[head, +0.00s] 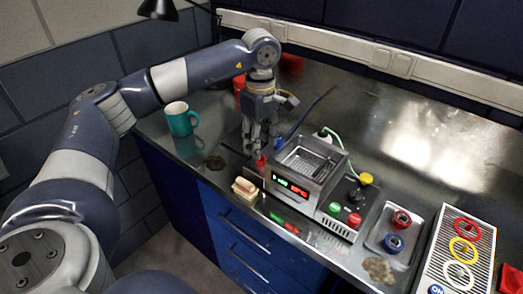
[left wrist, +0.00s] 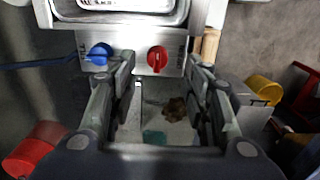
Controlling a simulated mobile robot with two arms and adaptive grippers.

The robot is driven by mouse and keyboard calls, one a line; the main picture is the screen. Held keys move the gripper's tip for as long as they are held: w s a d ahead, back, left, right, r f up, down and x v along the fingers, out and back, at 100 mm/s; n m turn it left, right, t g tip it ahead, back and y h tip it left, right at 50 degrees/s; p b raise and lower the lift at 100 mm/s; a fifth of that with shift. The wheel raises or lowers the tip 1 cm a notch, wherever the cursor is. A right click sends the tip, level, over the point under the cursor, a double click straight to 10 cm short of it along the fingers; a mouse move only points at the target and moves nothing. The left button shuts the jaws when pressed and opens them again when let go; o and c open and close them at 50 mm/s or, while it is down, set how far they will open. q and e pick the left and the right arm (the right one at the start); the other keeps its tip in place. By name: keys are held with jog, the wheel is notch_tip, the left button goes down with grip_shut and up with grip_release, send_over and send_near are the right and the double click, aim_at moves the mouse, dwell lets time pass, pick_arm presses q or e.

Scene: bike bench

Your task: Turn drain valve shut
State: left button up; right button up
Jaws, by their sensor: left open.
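The metal tank unit (head: 338,163) stands on the bench with a basket in its top and a lit red and green display on its front. On its side plate, in the left wrist view, are a red knob (left wrist: 157,59), likely the drain valve, and a blue knob (left wrist: 99,53). The red knob (head: 261,160) also shows in the head view, just under my left gripper (head: 256,148). In the left wrist view my left gripper (left wrist: 158,72) is open, its fingertips either side of the red knob; contact is not clear. My right gripper is not in view.
A teal mug (head: 181,119) stands left of my left gripper. A tan block-like item (head: 245,188) sits at the bench's front edge. A control box (head: 346,206) with coloured buttons, a tray (head: 376,238) and a board with rings (head: 434,262) lie to the right.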

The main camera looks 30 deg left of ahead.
pick_arm(q)
jog(key=f, duration=0.3)
jog(key=shift+w, duration=0.2)
notch_tip(320, 180, down, 2)
jog(key=shift+p, duration=0.35)
jog(key=c, duration=0.9)
grip_shut()
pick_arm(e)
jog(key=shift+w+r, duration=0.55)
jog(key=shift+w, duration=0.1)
